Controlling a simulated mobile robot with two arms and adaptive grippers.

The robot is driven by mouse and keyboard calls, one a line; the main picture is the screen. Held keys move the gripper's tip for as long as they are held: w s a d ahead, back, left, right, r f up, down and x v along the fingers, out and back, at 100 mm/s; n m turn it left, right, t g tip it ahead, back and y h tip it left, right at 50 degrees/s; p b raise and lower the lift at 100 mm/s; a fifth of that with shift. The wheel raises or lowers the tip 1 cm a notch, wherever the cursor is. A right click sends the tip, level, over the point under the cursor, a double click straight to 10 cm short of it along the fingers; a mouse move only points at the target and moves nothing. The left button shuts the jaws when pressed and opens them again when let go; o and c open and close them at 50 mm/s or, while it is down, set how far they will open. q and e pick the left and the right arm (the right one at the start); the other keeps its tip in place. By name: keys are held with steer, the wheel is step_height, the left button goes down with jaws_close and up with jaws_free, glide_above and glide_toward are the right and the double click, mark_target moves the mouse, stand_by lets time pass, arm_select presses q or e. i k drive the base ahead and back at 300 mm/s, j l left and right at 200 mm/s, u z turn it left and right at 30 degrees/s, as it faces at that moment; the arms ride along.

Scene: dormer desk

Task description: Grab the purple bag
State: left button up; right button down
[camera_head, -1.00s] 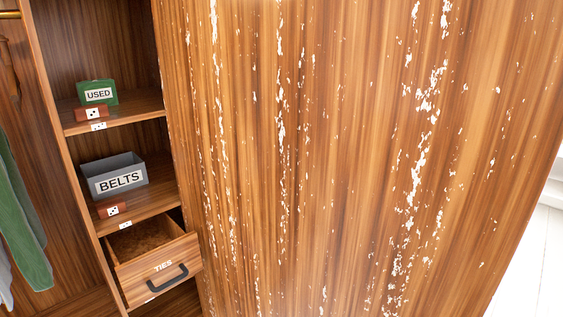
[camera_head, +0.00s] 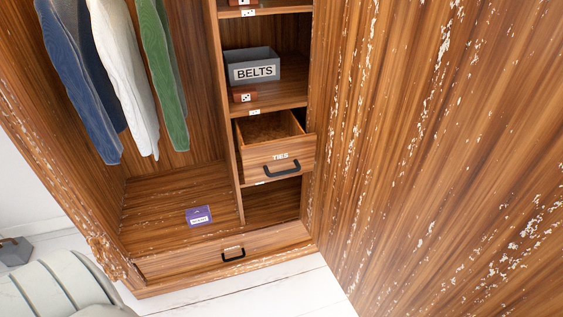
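A small purple bag (camera_head: 199,215) with a white label lies on the wooden floor of the wardrobe (camera_head: 165,200), below the hanging clothes and left of the divider. The label's text is too small to read surely. Neither of my grippers shows in the head view.
Blue, white and green garments (camera_head: 162,75) hang above the bag. A grey BELTS box (camera_head: 252,70) stands on a shelf, over a partly open TIES drawer (camera_head: 276,157). A shut bottom drawer (camera_head: 228,254) lies below the bag. A wooden door panel (camera_head: 430,170) fills the right.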

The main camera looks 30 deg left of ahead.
mark_target(201, 216)
steer(key=u, duration=0.4)
steer(key=j+u, duration=0.15)
steer(key=u, duration=0.25)
steer(key=k+j+u, duration=0.1)
steer(key=u, duration=0.3)
steer(key=j+u, duration=0.1)
steer(key=u, duration=0.3)
